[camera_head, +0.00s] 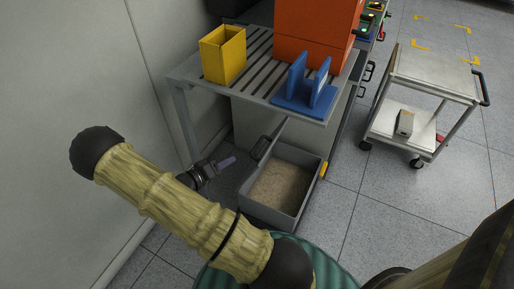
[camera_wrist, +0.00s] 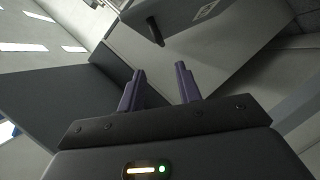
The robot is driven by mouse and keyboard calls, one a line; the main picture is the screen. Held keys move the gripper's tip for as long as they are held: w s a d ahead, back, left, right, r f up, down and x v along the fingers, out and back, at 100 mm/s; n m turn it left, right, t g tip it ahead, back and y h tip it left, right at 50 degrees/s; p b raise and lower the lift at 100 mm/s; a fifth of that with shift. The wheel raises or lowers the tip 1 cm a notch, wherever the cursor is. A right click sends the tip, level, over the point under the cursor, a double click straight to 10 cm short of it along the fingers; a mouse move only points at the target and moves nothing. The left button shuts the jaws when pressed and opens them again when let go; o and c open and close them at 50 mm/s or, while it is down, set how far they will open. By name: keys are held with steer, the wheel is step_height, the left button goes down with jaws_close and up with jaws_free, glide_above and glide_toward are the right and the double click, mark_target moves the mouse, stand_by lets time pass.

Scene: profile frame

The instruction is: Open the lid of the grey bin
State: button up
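The grey bin (camera_head: 268,217) stands on the floor under the slatted table in the head view. Its top is uncovered, showing brown grainy contents. A thin grey panel with a dark handle (camera_head: 262,147) rises at its back left; it looks like the lid, raised and seen nearly edge-on. My gripper (camera_head: 226,162) is left of this handle, apart from it, with its purple fingers pointing right. In the wrist view my gripper (camera_wrist: 158,72) is open with nothing between the fingers. A grey panel there carries a black handle (camera_wrist: 155,31) beyond the fingertips.
The slatted table (camera_head: 255,80) above holds a yellow box (camera_head: 222,56), a blue stand (camera_head: 304,93) and an orange box (camera_head: 312,35). A table leg (camera_head: 185,122) is close behind my gripper. A wall is at left. A white cart (camera_head: 425,75) stands right; floor between is clear.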

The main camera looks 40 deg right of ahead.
mark_target(257, 145)
steer(key=b+x, duration=0.2)
steer(key=x, duration=0.5)
steer(key=b+x, duration=0.2)
steer(key=x, duration=0.6)
steer(key=shift+w+d+f, duration=0.1)
steer(key=shift+w+d, duration=0.05)
steer(key=shift+w, duration=0.1)
steer(key=shift+c, duration=0.2)
steer(key=shift+s, duration=0.15)
jaws_close()
